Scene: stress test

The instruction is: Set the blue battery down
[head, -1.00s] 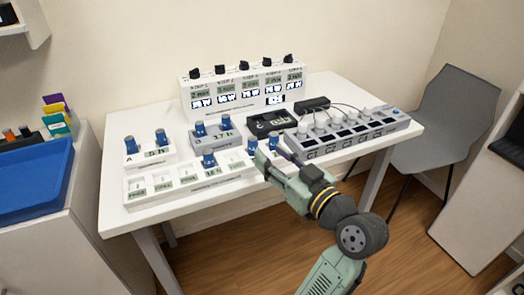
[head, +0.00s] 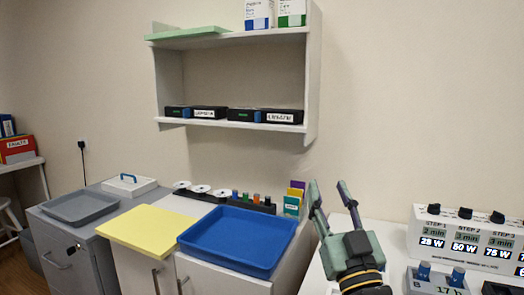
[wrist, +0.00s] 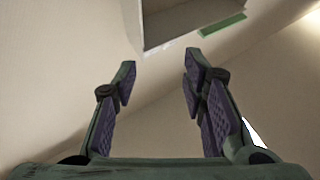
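My gripper (head: 328,192) is raised at the left end of the white table, fingers pointing up. In the wrist view my gripper (wrist: 159,68) has its two fingers apart, with only wall and shelf beyond them and nothing held. Two blue batteries stand upright in a grey holder at the lower right of the head view, the left battery (head: 424,271) beside the right battery (head: 458,276). They are apart from my gripper. The row of white slots and its batteries, seen earlier, are out of the current head view.
A blue tray (head: 238,264) and a yellow board (head: 148,228) lie on the cabinets to the left. Small coloured cells stand behind the tray. A wall shelf (head: 236,122) hangs above. A white step panel (head: 466,238) stands at the right.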

